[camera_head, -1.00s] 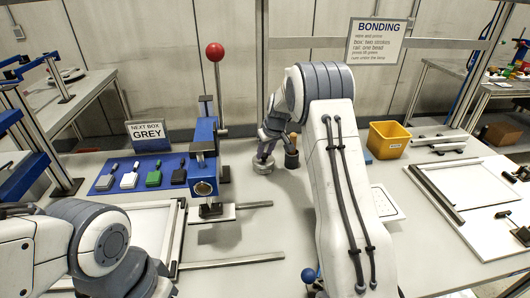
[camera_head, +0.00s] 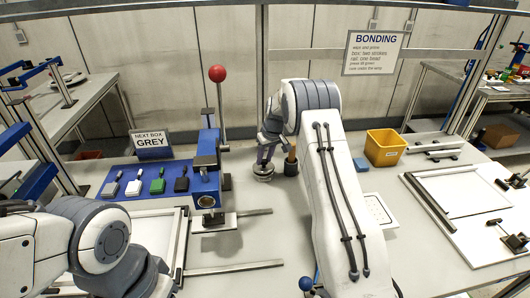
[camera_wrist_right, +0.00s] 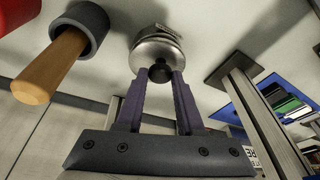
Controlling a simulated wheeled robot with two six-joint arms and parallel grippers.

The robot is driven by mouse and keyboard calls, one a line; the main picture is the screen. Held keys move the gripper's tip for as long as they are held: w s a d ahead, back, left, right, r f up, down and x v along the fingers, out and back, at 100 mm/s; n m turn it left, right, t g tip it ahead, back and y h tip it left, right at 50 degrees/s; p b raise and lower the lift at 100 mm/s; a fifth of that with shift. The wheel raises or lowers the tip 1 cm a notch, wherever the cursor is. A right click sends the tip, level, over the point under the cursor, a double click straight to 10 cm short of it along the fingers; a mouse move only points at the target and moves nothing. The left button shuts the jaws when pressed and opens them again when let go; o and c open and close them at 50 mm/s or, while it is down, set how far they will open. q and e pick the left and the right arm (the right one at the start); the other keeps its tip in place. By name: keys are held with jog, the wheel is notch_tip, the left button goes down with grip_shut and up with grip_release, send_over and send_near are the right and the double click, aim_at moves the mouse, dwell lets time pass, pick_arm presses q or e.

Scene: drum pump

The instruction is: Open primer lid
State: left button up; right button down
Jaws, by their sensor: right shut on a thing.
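The primer pot (camera_head: 263,176) is a small round silver tin on the bench, left of the wooden-handled tool in the head view. In the right wrist view its silver lid (camera_wrist_right: 158,50) has a dark knob (camera_wrist_right: 160,73). My right gripper (camera_wrist_right: 160,80) comes down over the pot, and its two purple fingers are shut on the knob. The right gripper (camera_head: 264,160) is small and partly hidden by its arm in the head view. I cannot tell whether the lid is apart from the tin. My left arm shows at the lower left, but its gripper is not in view.
A wooden-handled tool in a dark holder (camera_head: 291,162) stands close right of the pot. A blue press (camera_head: 207,175) with a red-ball lever (camera_head: 217,74) stands to the left. A yellow bin (camera_head: 385,147) and white tray (camera_head: 378,209) lie to the right.

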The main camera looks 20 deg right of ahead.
jog(key=shift+w+d+r+g+p, duration=0.2)
jog(key=shift+w+r+g+p, duration=0.3)
jog(key=shift+p, duration=0.55)
pick_arm(q)
jog(key=shift+r+p, duration=1.05)
jog(key=shift+r, duration=1.7)
pick_arm(e)
jog(key=shift+w+d+r+g, duration=0.1)
jog(key=shift+w+g, duration=0.25)
jog(key=shift+g, duration=0.35)
jog(key=shift+y, duration=0.3)
